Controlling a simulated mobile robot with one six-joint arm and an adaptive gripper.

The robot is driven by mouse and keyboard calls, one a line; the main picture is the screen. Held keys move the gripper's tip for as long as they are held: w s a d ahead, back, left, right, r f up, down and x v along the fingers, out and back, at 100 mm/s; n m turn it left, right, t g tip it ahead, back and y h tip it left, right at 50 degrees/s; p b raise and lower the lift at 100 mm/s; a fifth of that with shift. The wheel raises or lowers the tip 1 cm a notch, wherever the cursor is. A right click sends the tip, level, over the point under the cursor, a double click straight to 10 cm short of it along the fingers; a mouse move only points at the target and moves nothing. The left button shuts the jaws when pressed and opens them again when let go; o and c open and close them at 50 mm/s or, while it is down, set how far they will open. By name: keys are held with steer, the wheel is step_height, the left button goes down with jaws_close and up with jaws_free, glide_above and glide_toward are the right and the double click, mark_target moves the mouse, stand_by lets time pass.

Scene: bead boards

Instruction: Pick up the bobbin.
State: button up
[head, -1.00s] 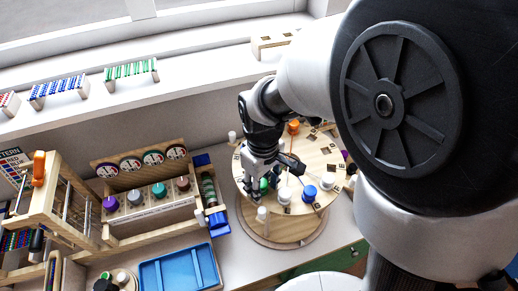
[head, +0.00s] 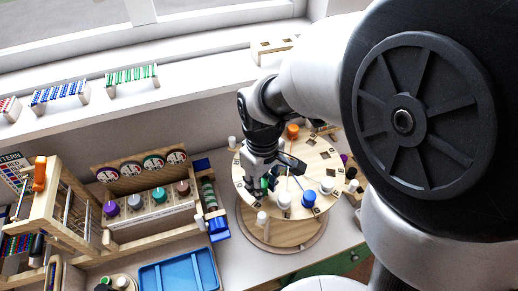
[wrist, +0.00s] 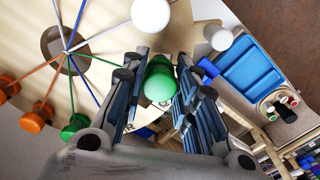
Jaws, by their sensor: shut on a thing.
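A green bobbin (wrist: 160,80) sits between the two fingers of my gripper (wrist: 160,90) in the wrist view, its round end facing the camera. The fingers are closed against its sides. In the head view my gripper (head: 260,186) is over the near left part of the round wooden board (head: 312,158), and the green bobbin (head: 265,183) is mostly hidden by the fingers. I cannot tell whether the bobbin touches the board. A second green bobbin (wrist: 75,127) stands apart, left of my gripper in the wrist view.
White (head: 284,200), blue (head: 308,198) and orange (head: 292,131) bobbins stand around the board, close to my gripper. Bare tabletop lies between the tray and the board.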

step_height(320, 180, up, 18)
steer(key=p, duration=0.4)
